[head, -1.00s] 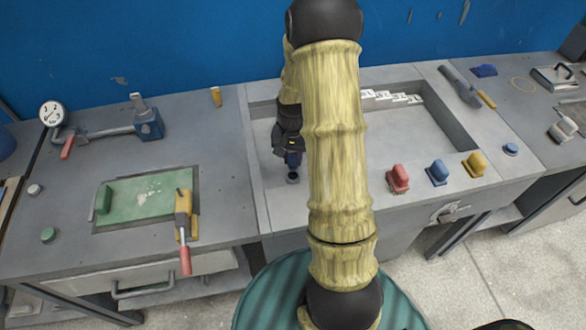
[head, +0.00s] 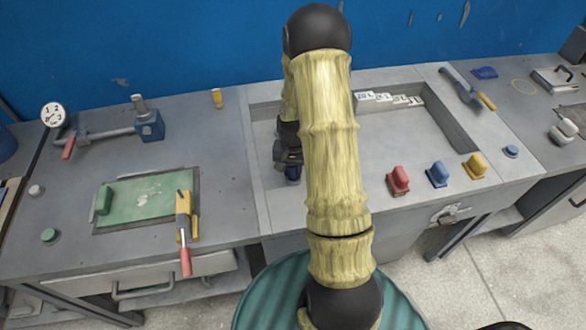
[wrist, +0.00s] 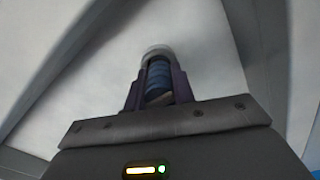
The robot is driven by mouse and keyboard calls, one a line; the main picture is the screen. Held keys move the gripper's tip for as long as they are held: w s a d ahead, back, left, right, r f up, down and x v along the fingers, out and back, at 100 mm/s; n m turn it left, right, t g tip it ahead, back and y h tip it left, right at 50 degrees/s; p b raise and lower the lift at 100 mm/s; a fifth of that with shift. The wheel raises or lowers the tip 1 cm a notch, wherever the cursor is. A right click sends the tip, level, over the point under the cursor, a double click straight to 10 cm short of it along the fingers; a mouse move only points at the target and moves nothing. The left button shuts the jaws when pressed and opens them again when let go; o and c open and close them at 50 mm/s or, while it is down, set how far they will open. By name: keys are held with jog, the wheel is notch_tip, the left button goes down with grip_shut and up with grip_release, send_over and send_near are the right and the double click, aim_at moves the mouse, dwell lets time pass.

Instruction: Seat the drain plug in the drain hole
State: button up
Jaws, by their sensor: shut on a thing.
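My gripper (head: 292,174) is low over the left end of the recessed mould tray (head: 262,170). In the wrist view its two purple fingers (wrist: 157,75) are shut on a blue ribbed piece, the drain plug (wrist: 158,84). A pale grey rounded rim (wrist: 156,51) shows just beyond the fingertips. I cannot tell whether it is the plug's end or the rim of the drain hole. The drain hole is hidden behind my gripper in the head view, so how deep the plug sits cannot be seen.
Red (head: 398,180), blue (head: 437,174) and yellow (head: 473,165) handled blocks stand along the tray's front right. White lettered tiles (head: 388,98) lie at its back. A green panel (head: 148,198) with a clamp (head: 184,216) is on the left bench. The tray's middle floor is bare.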

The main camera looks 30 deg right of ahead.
jog(key=shift+f, duration=0.15)
jog(key=o, duration=1)
jog(key=shift+d, duration=0.1)
notch_tip(320, 180, up, 12)
jog(key=shift+r, duration=0.15)
